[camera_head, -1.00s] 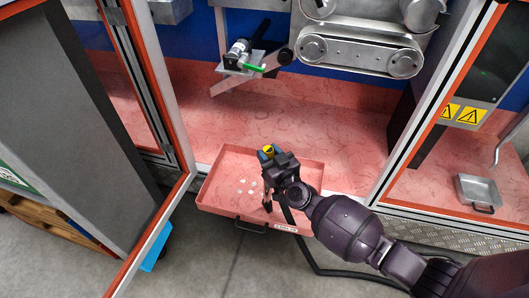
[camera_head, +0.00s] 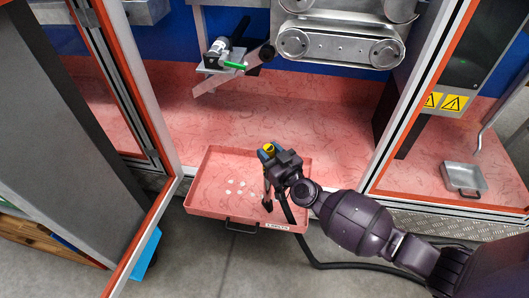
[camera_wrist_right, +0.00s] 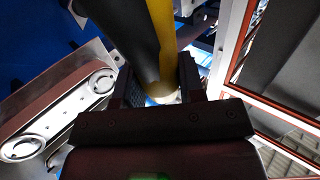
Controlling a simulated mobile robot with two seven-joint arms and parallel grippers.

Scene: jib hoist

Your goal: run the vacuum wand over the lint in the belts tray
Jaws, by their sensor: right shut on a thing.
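The belts tray (camera_head: 205,213) is a shallow red pulled-out tray with a handle and a label on its front. White lint bits (camera_head: 229,192) lie scattered in its middle. My right gripper (camera_head: 273,166) is shut on the vacuum wand, above the tray's right half. In the right wrist view the dark and yellow wand (camera_wrist_right: 160,45) stands between the fingers. My left gripper is not in view.
A black hose (camera_head: 330,265) runs from the wand across the grey floor. An open cabinet door (camera_head: 145,235) stands left of the tray. A belt unit (camera_head: 340,47) and a green-marked bracket (camera_head: 222,62) hang above. A small metal tray (camera_head: 462,178) sits at right.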

